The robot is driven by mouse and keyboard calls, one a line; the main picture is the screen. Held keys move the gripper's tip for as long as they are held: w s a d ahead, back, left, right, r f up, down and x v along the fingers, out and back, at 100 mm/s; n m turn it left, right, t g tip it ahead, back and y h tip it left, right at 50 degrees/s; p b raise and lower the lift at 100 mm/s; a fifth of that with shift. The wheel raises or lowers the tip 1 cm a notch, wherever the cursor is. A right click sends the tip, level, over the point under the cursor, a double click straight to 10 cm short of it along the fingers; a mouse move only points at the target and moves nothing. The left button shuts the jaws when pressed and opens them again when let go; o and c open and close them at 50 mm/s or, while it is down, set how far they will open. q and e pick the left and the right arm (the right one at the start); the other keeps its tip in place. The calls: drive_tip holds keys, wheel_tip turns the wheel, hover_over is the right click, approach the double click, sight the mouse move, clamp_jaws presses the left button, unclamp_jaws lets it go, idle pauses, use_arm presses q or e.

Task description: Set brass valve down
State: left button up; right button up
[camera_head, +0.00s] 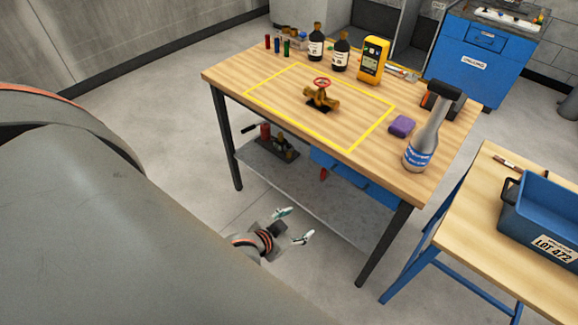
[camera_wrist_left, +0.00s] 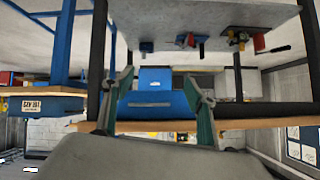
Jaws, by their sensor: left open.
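The brass valve (camera_head: 321,97) with a red handwheel stands on the wooden workbench (camera_head: 225,76), inside a yellow taped rectangle (camera_head: 268,112). A dark patch or base shows beneath it. My left gripper (camera_head: 293,226) is open and empty, low in front of the bench and below its top, well apart from the valve. In the left wrist view its two fingers (camera_wrist_left: 158,118) are spread with nothing held between them, facing the bench's underside area. The valve is not clearly visible in that view. My right gripper is not in view.
A lower shelf (camera_head: 300,187) holds tools. A blue bin (camera_head: 545,222) sits on a second table at right.

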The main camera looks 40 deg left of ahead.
use_arm(q)
drive_tip(key=s+d+f+h, duration=0.1)
drive_tip(key=s+d+f, duration=0.2)
drive_tip(key=s, duration=0.6)
drive_tip(key=shift+d+f+m, duration=0.15)
drive_tip(key=shift+d+m, duration=0.15)
drive_tip(key=shift+d, duration=0.1)
